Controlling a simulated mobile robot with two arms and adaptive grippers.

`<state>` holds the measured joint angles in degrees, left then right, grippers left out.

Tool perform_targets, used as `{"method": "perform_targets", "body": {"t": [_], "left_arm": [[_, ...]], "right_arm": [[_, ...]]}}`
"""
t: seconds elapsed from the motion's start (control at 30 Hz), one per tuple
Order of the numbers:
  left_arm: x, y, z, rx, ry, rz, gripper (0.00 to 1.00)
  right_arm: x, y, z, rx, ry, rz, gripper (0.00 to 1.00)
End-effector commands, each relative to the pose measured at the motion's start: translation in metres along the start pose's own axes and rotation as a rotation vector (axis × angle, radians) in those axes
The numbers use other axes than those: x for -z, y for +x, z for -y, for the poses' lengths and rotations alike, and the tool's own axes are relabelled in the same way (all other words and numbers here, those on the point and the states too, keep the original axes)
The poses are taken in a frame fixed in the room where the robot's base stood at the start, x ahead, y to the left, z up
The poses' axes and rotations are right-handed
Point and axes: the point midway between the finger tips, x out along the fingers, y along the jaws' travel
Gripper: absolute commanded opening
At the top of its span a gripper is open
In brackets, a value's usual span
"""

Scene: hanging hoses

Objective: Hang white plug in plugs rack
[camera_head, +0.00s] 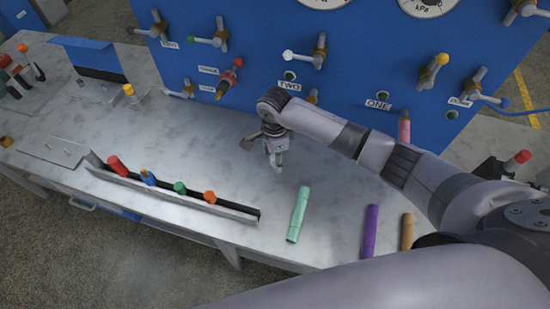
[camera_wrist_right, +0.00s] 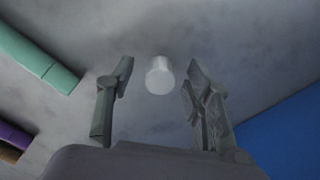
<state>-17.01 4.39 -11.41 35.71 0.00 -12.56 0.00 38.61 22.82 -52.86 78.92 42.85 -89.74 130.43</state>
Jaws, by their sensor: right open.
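My right gripper (camera_head: 264,152) reaches down over the middle of the bench, its fingers spread. In the right wrist view the open gripper (camera_wrist_right: 159,72) has the white plug (camera_wrist_right: 159,76) between its fingertips, with a visible gap on each side. The plugs rack (camera_head: 238,213) is a long low bar along the bench's front edge, left of the gripper. It holds a red plug (camera_head: 116,166), a blue plug (camera_head: 148,178), a green plug (camera_head: 180,187) and an orange plug (camera_head: 210,197). My left gripper is out of view.
A mint tube (camera_head: 298,214), a purple tube (camera_head: 371,231) and a tan tube (camera_head: 407,232) lie on the bench (camera_head: 200,140) to the right. A blue panel (camera_head: 350,60) with valves and gauges stands behind. Bare bench lies between gripper and rack.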

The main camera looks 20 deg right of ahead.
Motion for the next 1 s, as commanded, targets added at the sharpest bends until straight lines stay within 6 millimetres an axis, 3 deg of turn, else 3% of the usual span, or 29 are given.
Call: {"method": "perform_targets", "body": {"t": [0.27,0.9,1.0], "left_arm": [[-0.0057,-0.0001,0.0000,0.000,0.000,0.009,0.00],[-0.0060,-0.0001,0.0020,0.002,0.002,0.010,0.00],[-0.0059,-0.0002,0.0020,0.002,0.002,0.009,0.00]], "right_arm": [[-0.0006,0.0027,0.0001,0.001,-0.001,0.001,0.46],[-0.0004,0.0022,0.0002,0.001,-0.001,0.001,0.03],[-0.0004,0.0021,0.0002,0.001,-0.001,0.001,0.01]]}}
